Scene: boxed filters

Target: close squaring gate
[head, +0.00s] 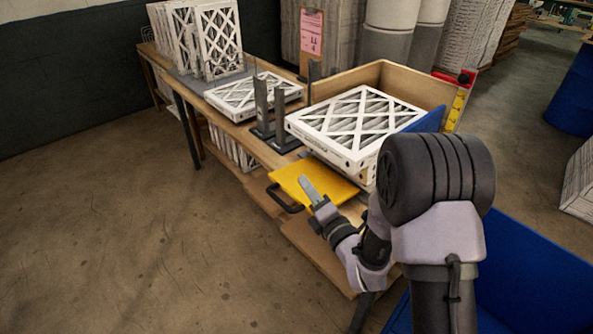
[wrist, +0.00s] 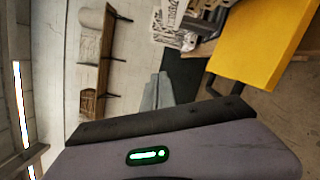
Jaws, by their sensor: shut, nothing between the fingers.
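The yellow squaring gate (head: 336,184) is a flat panel with a black handle (head: 283,200) on its left side. It lies folded down, roughly level, at the front of the wooden box (head: 396,78). White framed filters (head: 355,125) are stacked in that box. My gripper (head: 307,186) is shut and empty, and in the head view it overlaps the panel to the right of the handle. I cannot tell whether it touches. In the wrist view the fingers (wrist: 158,92) are together, with the yellow panel (wrist: 262,42) at upper right, apart from them.
A grey upright bracket (head: 262,110) stands left of the box. Another filter (head: 252,96) lies flat on the bench behind it, and several stand upright at the far end. A blue panel (head: 430,122) is at the box's right. Floor (head: 130,220) is clear at left.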

